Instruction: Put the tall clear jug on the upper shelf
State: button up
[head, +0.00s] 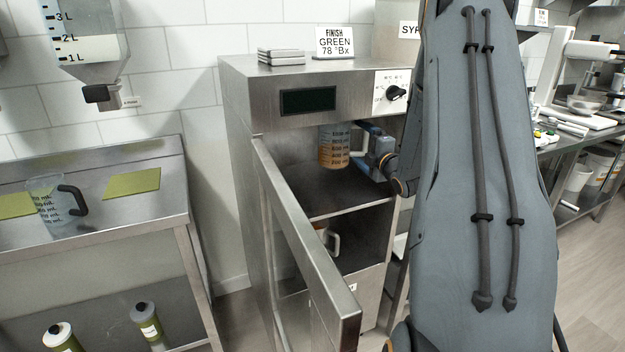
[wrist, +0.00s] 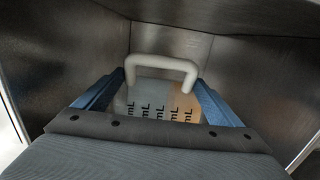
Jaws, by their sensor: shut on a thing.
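The tall clear jug (head: 334,148) has dark markings, amber contents and a pale handle. It is upright inside the open steel cabinet, over the upper shelf (head: 340,196); I cannot tell whether its base touches the shelf. My gripper (head: 371,150) reaches in from the right and is shut on the jug. The exact contact points are hidden.
The cabinet door (head: 300,245) stands open at the front left. A pale-handled vessel (head: 320,232) sits on the lower shelf, partly hidden. A black-handled clear jug (head: 52,208) stands on the left steel table (head: 110,215), beside green mats. My arm hides the cabinet's right side.

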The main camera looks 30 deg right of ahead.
jog(key=shift+w+f+p, duration=0.15)
jog(key=shift+f+p, duration=0.75)
jog(key=shift+f, duration=3.9)
jog(key=shift+f, duration=0.15)
jog(key=o, duration=1.7)
jog(key=shift+f, duration=0.1)
jog(key=shift+o, duration=0.7)
jog(key=s+a+b, duration=0.1)
jog(key=s+b, duration=0.1)
jog(key=s, duration=1)
jog(key=shift+a, duration=0.2)
